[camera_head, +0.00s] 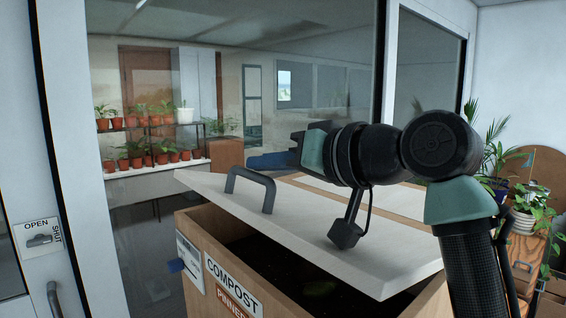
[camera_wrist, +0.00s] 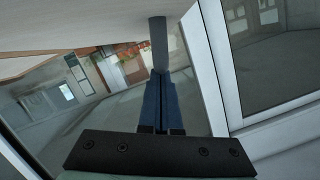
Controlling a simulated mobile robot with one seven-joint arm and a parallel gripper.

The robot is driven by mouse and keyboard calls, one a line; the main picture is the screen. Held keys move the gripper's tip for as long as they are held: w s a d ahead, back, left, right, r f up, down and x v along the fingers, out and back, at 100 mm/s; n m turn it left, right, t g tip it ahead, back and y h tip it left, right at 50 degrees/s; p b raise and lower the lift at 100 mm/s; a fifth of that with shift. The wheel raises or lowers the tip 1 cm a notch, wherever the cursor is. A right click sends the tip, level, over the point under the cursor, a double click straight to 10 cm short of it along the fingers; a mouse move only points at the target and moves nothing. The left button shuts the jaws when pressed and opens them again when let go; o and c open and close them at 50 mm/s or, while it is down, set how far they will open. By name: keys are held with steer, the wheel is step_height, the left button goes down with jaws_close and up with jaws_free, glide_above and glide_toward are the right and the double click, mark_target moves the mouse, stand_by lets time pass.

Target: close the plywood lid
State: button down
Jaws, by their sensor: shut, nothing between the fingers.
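The lid (camera_head: 310,222) is a pale board with a dark bar handle (camera_head: 250,188). It is tilted partly open above the wooden compost bin (camera_head: 205,230), with a dark gap between its near edge and the rim. My gripper (camera_head: 252,161) is over the lid, its blue fingers pointing left near the handle. In the wrist view the fingers (camera_wrist: 160,78) are together and empty. A pale surface, likely the lid (camera_wrist: 80,20), fills the upper left there. A grey bar, probably the handle (camera_wrist: 158,42), stands at the fingertips; I cannot tell whether they touch.
A glass partition (camera_head: 300,60) stands behind the bin, with shelves of potted plants (camera_head: 150,115) beyond it. A white door with an open/shut sign (camera_head: 38,237) is at the left. Potted plants (camera_head: 525,220) stand at the right. Something dark and greenish lies inside the bin.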

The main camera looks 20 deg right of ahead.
mark_target(247, 207)
steer(key=a+f+b, duration=0.1)
steer(key=f, duration=0.1)
steer(key=a+f+n+b, duration=0.1)
steer(key=f+b, duration=0.1)
steer(key=s+a+f+n+h+b, duration=0.1)
steer(key=f, duration=0.1)
steer(key=shift+f+b, duration=0.3)
steer(key=shift+b, duration=0.1)
steer(key=shift+f+n, duration=0.1)
steer(key=shift+n, duration=0.2)
